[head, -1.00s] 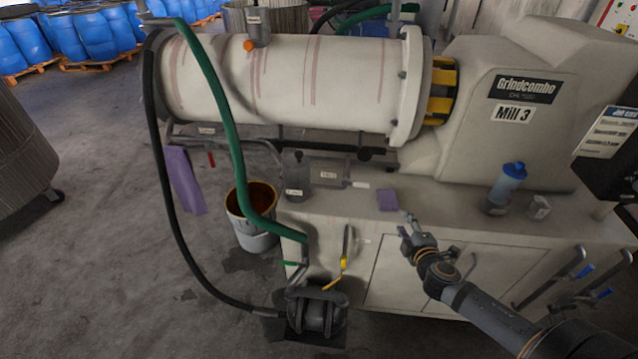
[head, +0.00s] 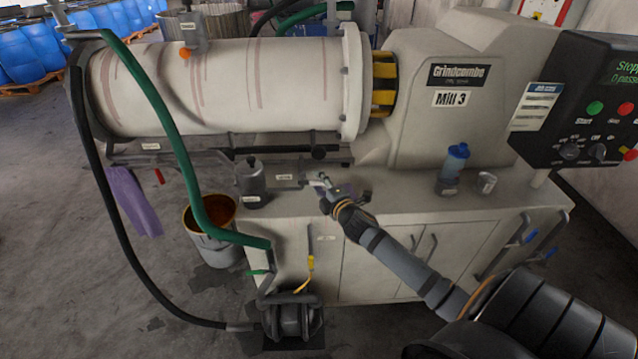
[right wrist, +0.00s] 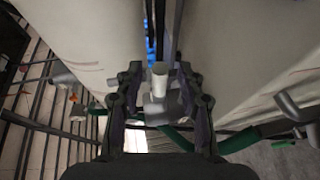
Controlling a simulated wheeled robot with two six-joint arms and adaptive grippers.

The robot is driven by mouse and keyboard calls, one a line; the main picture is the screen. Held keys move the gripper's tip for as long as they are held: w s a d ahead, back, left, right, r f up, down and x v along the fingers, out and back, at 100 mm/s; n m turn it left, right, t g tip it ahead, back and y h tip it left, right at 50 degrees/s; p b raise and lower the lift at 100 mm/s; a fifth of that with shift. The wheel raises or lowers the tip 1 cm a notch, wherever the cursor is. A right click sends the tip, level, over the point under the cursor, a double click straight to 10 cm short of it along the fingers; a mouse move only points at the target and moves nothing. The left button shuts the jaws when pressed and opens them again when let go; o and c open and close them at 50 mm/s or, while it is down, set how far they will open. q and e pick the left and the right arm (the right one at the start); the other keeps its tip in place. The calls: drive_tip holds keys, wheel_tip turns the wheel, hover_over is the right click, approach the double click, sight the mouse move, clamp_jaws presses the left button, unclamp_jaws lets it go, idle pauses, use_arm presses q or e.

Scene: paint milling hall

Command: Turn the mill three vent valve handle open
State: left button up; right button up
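Mill 3 (head: 450,98) has a long pale drum (head: 225,90) at the left. A grey fitting (head: 192,30) with an orange knob (head: 186,54) stands on the drum. I cannot tell for sure which part is the vent valve handle. My right gripper (head: 320,182) is over the bench top, below the drum, near a labelled horizontal pipe (head: 284,177). In the right wrist view my right gripper (right wrist: 160,90) is open. A pale cylindrical end on a grey fitting (right wrist: 160,75) shows between its fingers, with gaps either side. My left gripper is not in view.
A bottle with a blue cap (head: 453,165) and a small cup (head: 486,183) stand on the bench, right of my arm. A green hose (head: 175,135) and a bucket (head: 212,238) are at the left. A control panel (head: 600,110) hangs at the right.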

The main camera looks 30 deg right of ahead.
drive_tip(key=shift+w, duration=0.35)
clamp_jaws()
